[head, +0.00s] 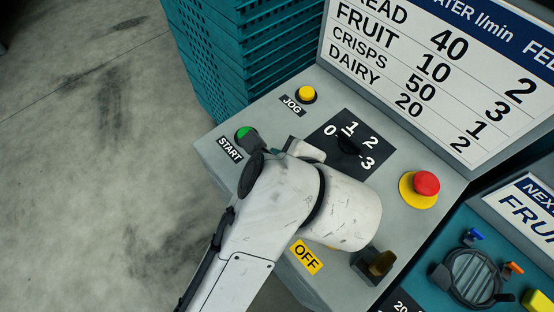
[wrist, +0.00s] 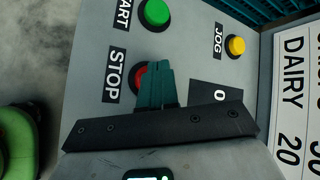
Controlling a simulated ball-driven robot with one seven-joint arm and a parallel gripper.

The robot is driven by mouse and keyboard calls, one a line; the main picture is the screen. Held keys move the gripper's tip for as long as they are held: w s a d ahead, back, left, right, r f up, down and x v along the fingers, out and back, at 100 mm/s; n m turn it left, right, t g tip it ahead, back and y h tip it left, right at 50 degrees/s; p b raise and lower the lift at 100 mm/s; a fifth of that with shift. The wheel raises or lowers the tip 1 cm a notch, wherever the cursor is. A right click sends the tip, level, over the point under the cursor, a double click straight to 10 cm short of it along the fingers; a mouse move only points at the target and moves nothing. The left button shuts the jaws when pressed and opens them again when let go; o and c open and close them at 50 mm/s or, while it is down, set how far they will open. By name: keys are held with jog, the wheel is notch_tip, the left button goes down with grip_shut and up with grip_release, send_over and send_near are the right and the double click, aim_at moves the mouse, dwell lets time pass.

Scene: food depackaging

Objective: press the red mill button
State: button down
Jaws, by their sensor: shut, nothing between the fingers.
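In the wrist view a red button (wrist: 138,77) sits beside the STOP label (wrist: 113,75) on the grey control panel (wrist: 190,25). My gripper (wrist: 155,72) is shut and empty, its teal fingers over the right part of this button. I cannot tell whether the fingertips touch it. A separate red mushroom button (head: 426,183) on a yellow base stands at the panel's right side, clear of my arm.
The green START button (head: 244,134), yellow JOG button (head: 307,94) and black rotary selector (head: 349,142) are close by. A yellow OFF label (head: 306,257) and a dark switch (head: 375,264) lie nearer. Stacked teal crates (head: 225,50) stand behind the panel. Floor at left is clear.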

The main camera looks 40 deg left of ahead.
jog(key=shift+r, duration=0.1)
jog(key=shift+r+p, duration=1.65)
jog(key=shift+r, duration=0.8)
jog(key=shift+f, duration=0.1)
